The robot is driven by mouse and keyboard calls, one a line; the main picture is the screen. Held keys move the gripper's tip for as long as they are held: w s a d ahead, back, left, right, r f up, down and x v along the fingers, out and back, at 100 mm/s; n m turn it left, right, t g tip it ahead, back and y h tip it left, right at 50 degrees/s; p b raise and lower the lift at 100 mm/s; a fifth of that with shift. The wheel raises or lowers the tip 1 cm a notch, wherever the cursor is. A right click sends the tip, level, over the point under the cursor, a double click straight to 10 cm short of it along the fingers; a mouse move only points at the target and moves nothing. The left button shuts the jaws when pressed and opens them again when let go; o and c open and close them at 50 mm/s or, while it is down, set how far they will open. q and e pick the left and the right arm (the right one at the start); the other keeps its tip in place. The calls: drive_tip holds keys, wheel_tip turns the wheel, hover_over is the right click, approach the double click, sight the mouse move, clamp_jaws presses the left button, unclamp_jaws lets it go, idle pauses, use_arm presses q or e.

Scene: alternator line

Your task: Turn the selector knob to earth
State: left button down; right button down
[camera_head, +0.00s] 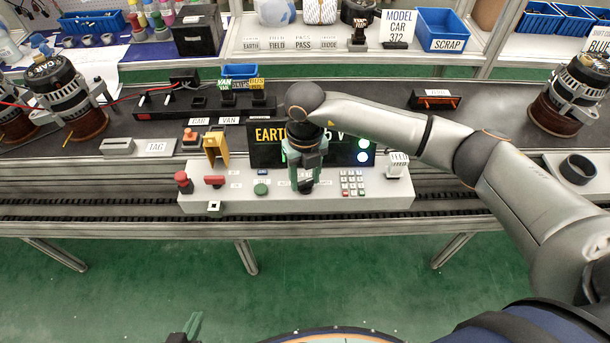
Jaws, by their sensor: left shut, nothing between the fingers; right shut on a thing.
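The control box (225,200) stands at the front edge of the bench. My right gripper (304,184) points down at the middle of its panel, shut on what looks like the dark selector knob, which it mostly hides. Two bright lamps (362,150) show at the display's right end. My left gripper (190,328) is low at the bottom edge, away from the bench, shut and empty.
A red button (183,180), a red lever (214,181), a green button (261,188) and a keypad (352,182) surround the knob. A yellow bracket (217,146) stands behind. Alternators (70,95) sit at left, another (575,95) at right. Green floor in front is clear.

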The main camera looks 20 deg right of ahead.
sight(305, 181)
drive_tip(key=shift+c, duration=1.6)
unclamp_jaws()
drive_tip(key=shift+r, duration=0.1)
wheel_tip(305, 181, up, 12)
drive_tip(key=shift+r+b, duration=0.2)
drive_tip(key=shift+b, duration=0.1)
